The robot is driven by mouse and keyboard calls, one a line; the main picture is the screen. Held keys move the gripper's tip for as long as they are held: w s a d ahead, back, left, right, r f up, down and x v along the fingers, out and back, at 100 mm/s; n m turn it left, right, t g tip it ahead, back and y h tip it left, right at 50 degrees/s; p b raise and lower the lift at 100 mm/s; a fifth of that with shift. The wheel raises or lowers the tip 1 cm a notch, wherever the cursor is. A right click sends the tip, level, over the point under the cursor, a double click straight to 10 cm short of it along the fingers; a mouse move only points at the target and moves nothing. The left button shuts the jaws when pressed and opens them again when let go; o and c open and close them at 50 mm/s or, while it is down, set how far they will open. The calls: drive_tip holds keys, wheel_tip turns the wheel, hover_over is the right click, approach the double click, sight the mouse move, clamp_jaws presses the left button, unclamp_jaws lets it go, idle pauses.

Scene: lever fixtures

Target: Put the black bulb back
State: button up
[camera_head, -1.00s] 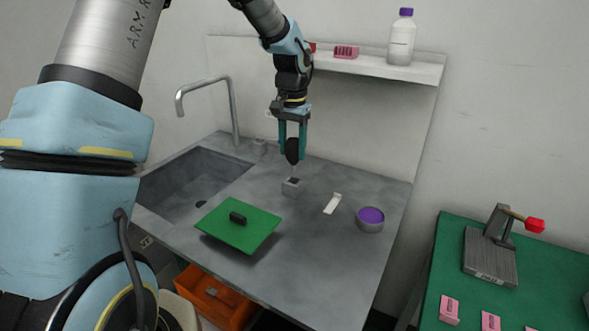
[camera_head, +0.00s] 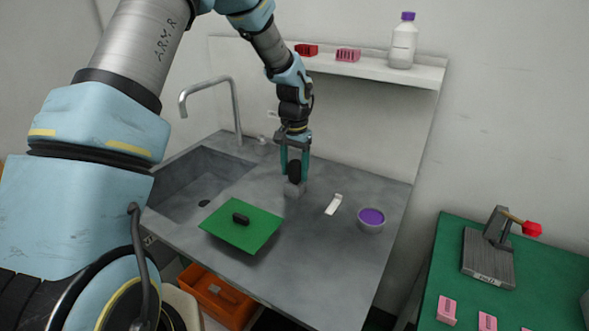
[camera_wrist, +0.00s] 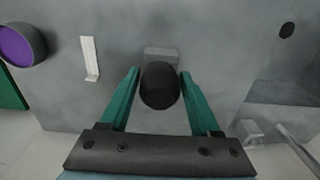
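The black bulb (camera_head: 294,171) is upright between the two teal fingers of my gripper (camera_head: 294,178). Its lower end is at the top of a small grey block (camera_head: 294,189) on the counter; its stem is hidden. In the wrist view the dark bulb (camera_wrist: 160,86) fills the space between the fingertips (camera_wrist: 160,76), with the grey block (camera_wrist: 161,53) just beyond it. My gripper is shut on the bulb.
A green board (camera_head: 240,229) with a black handle lies front left of the block. A white strip (camera_head: 333,204) and a purple-filled bowl (camera_head: 371,219) are to the right. The sink (camera_head: 195,180) and faucet (camera_head: 211,83) are left. A shelf (camera_head: 385,69) hangs behind.

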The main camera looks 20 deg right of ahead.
drive_tip(key=shift+o, duration=1.4)
drive_tip(key=shift+r, duration=0.1)
wheel_tip(320, 180, up, 12)
drive_tip(key=b, duration=0.3)
drive_tip(key=s+a+f+n, duration=0.15)
drive_tip(key=a+n, duration=0.25)
drive_tip(key=a, duration=1.2)
drive_tip(key=s+a+f+n, duration=0.1)
drive_tip(key=s+a+n, duration=0.1)
drive_tip(key=s+a, duration=0.3)
drive_tip(key=s+a+f+n+t, duration=0.1)
drive_tip(key=s+a+n, duration=0.2)
drive_tip(key=a, duration=0.8)
drive_tip(key=shift+s+a+f+t, duration=0.15)
drive_tip(key=shift+s+f+t, duration=0.2)
drive_tip(key=shift+s, duration=0.9)
